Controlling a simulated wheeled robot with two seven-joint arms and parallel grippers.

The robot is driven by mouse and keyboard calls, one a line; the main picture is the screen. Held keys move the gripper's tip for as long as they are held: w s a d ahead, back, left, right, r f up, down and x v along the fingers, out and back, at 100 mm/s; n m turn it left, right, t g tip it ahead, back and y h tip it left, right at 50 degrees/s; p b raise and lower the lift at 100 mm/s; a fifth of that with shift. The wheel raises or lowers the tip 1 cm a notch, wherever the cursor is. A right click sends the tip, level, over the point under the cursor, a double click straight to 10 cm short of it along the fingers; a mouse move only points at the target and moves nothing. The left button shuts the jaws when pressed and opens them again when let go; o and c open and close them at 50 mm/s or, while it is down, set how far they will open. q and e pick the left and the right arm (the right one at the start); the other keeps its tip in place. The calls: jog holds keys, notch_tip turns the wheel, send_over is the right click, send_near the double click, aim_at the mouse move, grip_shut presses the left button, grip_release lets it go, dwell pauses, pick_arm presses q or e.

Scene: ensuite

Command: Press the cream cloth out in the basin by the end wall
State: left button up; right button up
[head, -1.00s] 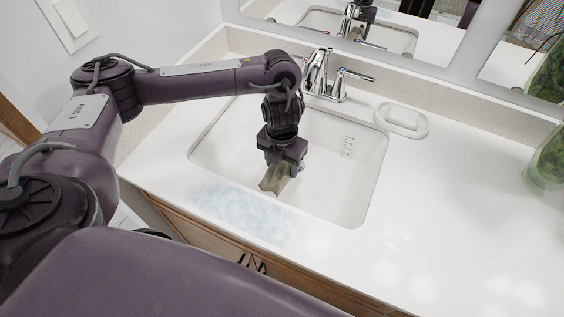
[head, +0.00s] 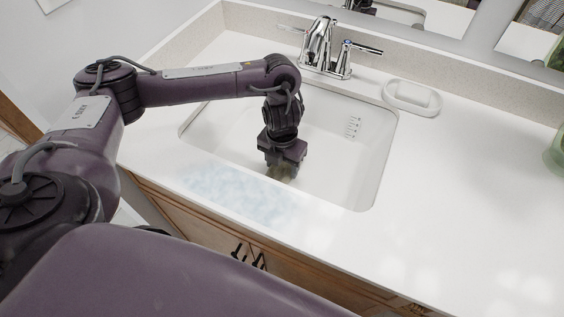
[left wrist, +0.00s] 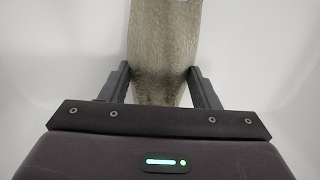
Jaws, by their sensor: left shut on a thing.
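The white basin (head: 345,165) is set into the counter below a chrome faucet. My left gripper (head: 283,172) is down inside the basin, pointing downward. It is shut on the cream cloth (head: 284,174), of which only a small part shows under the gripper in the head view. In the left wrist view the cloth (left wrist: 165,45) is a long, beige-brown textured strip between the two fingers of the left gripper (left wrist: 164,85), running away from them over white basin surface. Whether the cloth touches the basin floor is not clear. My right gripper is not in view.
The chrome faucet (head: 322,50) stands behind the basin. A white soap dish (head: 412,97) sits on the counter right of it. A bluish-white wet-looking patch (head: 235,195) lies on the counter at the basin's front edge. The counter to the right is mostly clear.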

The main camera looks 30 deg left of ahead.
aim_at(283, 165)
pick_arm(q)
jog(key=shift+f+b, duration=0.45)
jog(key=shift+f, duration=0.15)
dwell(1.0)
jog(key=shift+s+f, duration=0.15)
dwell(0.9)
notch_tip(283, 165, up, 20)
jog(key=p, duration=1.9)
jog(key=shift+w, duration=0.2)
